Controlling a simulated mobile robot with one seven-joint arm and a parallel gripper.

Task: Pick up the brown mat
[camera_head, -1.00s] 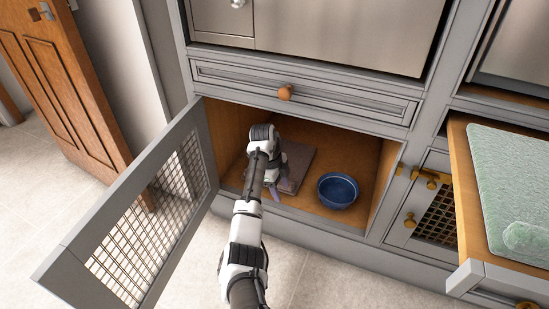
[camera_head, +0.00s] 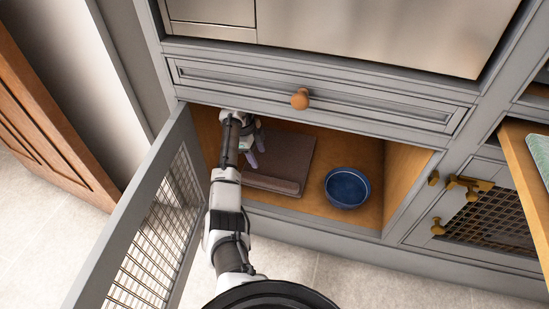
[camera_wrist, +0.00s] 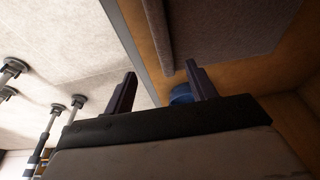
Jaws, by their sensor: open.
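The brown mat (camera_head: 285,158) lies flat on the wooden floor of the open cupboard, with a thicker, raised strip along its front edge. In the wrist view the mat (camera_wrist: 230,32) fills the upper right, beyond my gripper's fingers. My gripper (camera_head: 256,150) is inside the cupboard at the left side of the mat, partly hidden by my arm. Its two dark fingers (camera_wrist: 160,84) are apart in the wrist view, with nothing held between them. I cannot tell whether a finger touches the mat.
A blue bowl (camera_head: 347,187) stands right of the mat. It also shows behind the right finger in the wrist view (camera_wrist: 181,95). The mesh door (camera_head: 150,220) stands open left of my arm. A drawer front (camera_head: 330,92) is above the opening. Cupboard floor between mat and bowl is bare.

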